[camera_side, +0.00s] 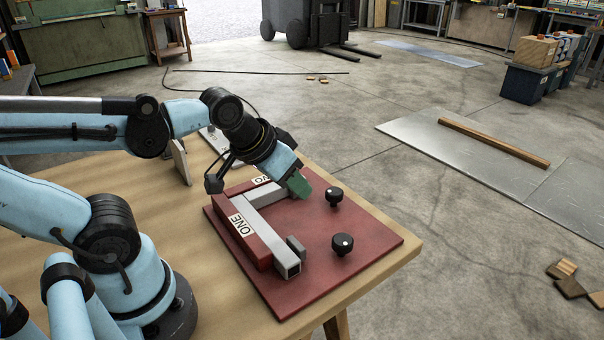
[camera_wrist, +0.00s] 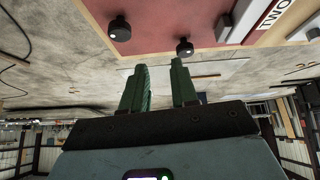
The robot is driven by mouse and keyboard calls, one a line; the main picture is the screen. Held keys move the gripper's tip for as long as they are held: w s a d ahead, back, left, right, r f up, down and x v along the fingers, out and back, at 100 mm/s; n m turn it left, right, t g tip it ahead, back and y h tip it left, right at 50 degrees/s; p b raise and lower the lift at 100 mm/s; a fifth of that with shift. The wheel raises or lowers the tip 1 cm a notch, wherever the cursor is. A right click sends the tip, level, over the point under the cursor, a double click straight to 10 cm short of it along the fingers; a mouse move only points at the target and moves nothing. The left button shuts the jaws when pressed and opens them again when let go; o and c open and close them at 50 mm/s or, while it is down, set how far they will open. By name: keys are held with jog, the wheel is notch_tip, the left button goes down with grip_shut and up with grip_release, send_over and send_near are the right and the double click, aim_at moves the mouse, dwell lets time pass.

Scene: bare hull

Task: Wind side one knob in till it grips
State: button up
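A red board (camera_side: 375,250) lies on the wooden table and carries a grey square-tube corner (camera_side: 268,236) against a red block labelled ONE (camera_side: 225,208). A second label beyond is mostly hidden behind my gripper; the wrist view shows a TWO label (camera_wrist: 274,13). Two black knobs stand on the board right of the tubes: a nearer one (camera_side: 342,244) and a farther one (camera_side: 334,196). Both show in the wrist view, left (camera_wrist: 120,29) and right (camera_wrist: 185,48). Which knob is side one's I cannot tell. My gripper (camera_side: 301,187), green-fingered, is above the far tube, fingers apart and empty (camera_wrist: 160,68).
A pale upright plate (camera_side: 181,162) stands on the table behind the board. The board's right side around the knobs is clear, close to the table edge (camera_side: 412,254).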

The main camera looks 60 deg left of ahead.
jog(key=o, duration=0.7)
jog(key=n, duration=0.1)
jog(key=w+d+r+n+g, duration=0.1)
jog(key=n, duration=0.1)
jog(key=w+d+n+g, duration=0.1)
jog(key=n, duration=0.1)
jog(key=shift+w+r, duration=0.15)
jog(key=shift+r, duration=0.1)
jog(key=n+g, duration=0.5)
jog(key=n, duration=0.6)
send_near(342, 238)
jog(key=shift+f, duration=4.45)
jog(key=c, duration=1.1)
